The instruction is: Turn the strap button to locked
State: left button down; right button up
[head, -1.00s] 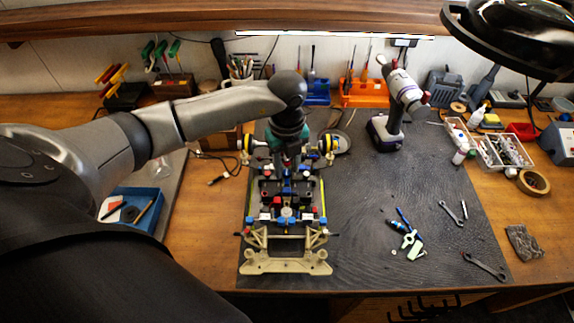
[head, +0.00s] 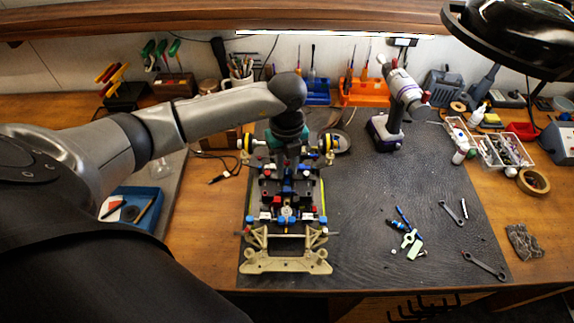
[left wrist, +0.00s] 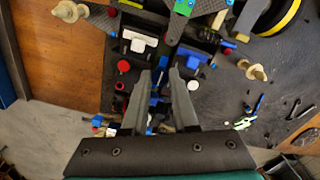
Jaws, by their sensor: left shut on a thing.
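The racecar chassis (head: 286,262) lies on the dark mat, with its cream bumper toward me and red, white and blue parts along it. My left gripper (head: 288,164) is over the middle of the chassis, pointing down. In the left wrist view, its two grey fingers (left wrist: 164,76) are close together on a small blue part (left wrist: 155,98), which appears to be the strap button. The fingers hide much of it, so I cannot tell its turn position. My right gripper is not in view.
A cordless drill (head: 392,105) stands behind the car at right. Wrenches (head: 484,265) and small loose parts (head: 408,238) lie on the mat (head: 365,200). A blue tray (head: 150,212) is at left. The mat just right of the car is clear.

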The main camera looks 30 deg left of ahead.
pick_arm(q)
jog(key=shift+m, duration=0.4)
jog(key=m+b, duration=0.2)
jog(key=m, duration=0.2)
jog(key=m+b, duration=0.2)
jog(key=m, duration=0.2)
jog(key=m+b, duration=0.3)
jog(key=m, duration=0.2)
jog(key=shift+m+b, duration=0.3)
jog(key=shift+b, duration=0.05)
jog(key=shift+m+b, duration=0.9)
jog(key=shift+m, duration=1)
jog(key=c, duration=1)
grip_release()
jog(key=shift+r, duration=0.1)
